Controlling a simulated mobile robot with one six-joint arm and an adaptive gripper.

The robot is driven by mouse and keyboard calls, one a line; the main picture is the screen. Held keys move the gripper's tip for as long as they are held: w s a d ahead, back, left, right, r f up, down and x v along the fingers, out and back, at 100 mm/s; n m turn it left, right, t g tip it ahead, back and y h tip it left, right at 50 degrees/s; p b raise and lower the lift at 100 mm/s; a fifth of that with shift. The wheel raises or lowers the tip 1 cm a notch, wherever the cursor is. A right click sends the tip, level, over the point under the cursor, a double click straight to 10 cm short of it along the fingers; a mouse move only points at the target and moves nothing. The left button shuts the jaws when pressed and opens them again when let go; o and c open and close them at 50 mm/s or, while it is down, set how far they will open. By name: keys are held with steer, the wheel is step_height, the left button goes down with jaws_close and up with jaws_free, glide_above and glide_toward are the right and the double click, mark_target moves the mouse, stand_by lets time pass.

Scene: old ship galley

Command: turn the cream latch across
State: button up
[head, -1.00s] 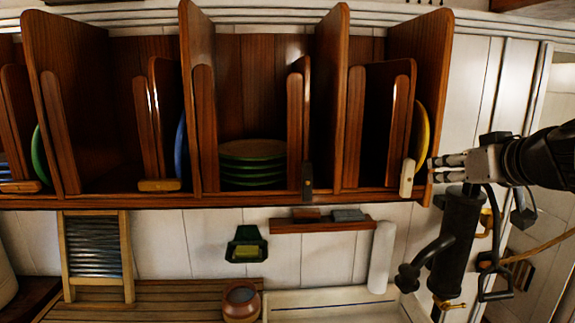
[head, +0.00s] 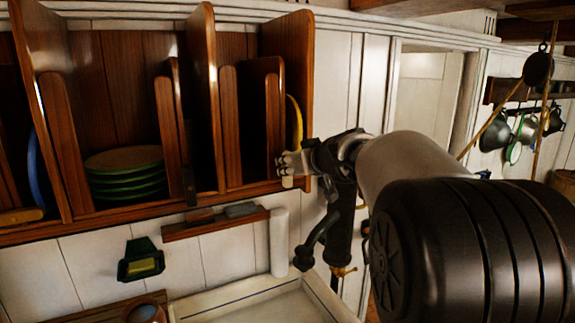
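The cream latch (head: 288,181) is at the lower front edge of the rack's right-hand compartment in the head view. Only its lower end shows below my gripper (head: 283,165), which covers the rest, so I cannot tell its angle. The fingertips are right at the latch; whether they touch it is unclear. The finger gap is too small to judge. A yellow plate (head: 296,120) stands on edge in that compartment, partly hidden behind the wood.
The wooden plate rack (head: 215,110) has upright dividers. A dark upright latch (head: 189,178) and a brown latch lying across (head: 20,216) are on its front. A small shelf (head: 215,224) and a white roll (head: 279,242) are below. A black pump (head: 338,220) stands close under my arm.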

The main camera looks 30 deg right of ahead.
steer(key=shift+c, duration=0.5)
jaws_close()
steer(key=shift+d+f+b, duration=0.1)
steer(key=shift+b, duration=0.25)
steer(key=shift+d+f+m+t+y+b, duration=0.4)
steer(key=shift+m+y+b, duration=0.75)
steer(key=shift+m+b, duration=1)
steer(key=shift+d+f+m+t+y+b, duration=0.25)
steer(key=shift+m+t+y+b, duration=0.35)
steer(key=shift+m+y+b, duration=1.05)
steer(key=shift+d+f+m+t+y+b, duration=0.3)
steer(key=shift+m+t+y+b, duration=0.3)
steer(key=shift+m+b, duration=2)
steer(key=shift+m+p, duration=0.3)
steer(key=shift+m, duration=0.2)
